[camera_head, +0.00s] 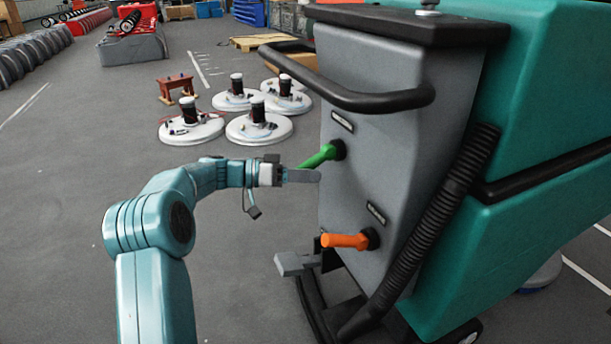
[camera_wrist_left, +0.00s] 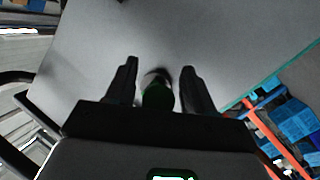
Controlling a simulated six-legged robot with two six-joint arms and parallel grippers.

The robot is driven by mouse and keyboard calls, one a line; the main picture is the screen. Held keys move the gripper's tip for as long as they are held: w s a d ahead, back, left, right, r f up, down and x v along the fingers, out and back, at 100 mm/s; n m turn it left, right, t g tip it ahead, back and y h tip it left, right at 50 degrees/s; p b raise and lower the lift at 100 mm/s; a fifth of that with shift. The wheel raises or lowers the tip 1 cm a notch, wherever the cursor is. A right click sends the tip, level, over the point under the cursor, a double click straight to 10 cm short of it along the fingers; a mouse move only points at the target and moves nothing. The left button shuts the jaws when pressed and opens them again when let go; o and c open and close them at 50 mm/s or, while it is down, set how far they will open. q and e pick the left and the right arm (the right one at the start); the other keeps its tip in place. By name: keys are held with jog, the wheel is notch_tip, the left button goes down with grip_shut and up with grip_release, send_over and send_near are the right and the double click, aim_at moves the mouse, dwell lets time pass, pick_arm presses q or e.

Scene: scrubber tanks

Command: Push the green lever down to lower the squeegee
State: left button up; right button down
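The green lever (camera_head: 322,156) sticks out from the grey rear panel (camera_head: 388,130) of the teal scrubber machine, angled slightly down toward my left gripper. My left gripper (camera_head: 304,176) is at the lever's outer end, and a finger overlaps the tip in the head view. In the left wrist view the two dark fingers (camera_wrist_left: 160,78) are spread apart, with the green lever's end (camera_wrist_left: 158,95) showing between them. I cannot tell whether they touch it. The squeegee cannot be made out clearly. My right gripper is not in view.
An orange lever (camera_head: 345,241) sits lower on the same panel, above a grey pedal (camera_head: 296,264). A black handlebar (camera_head: 350,92) curves above the green lever, and a ribbed hose (camera_head: 437,225) runs down the right.

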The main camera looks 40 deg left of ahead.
pick_arm(q)
jog(key=shift+s, duration=0.1)
jog(key=p+v, duration=0.4)
jog(key=v, duration=1.2)
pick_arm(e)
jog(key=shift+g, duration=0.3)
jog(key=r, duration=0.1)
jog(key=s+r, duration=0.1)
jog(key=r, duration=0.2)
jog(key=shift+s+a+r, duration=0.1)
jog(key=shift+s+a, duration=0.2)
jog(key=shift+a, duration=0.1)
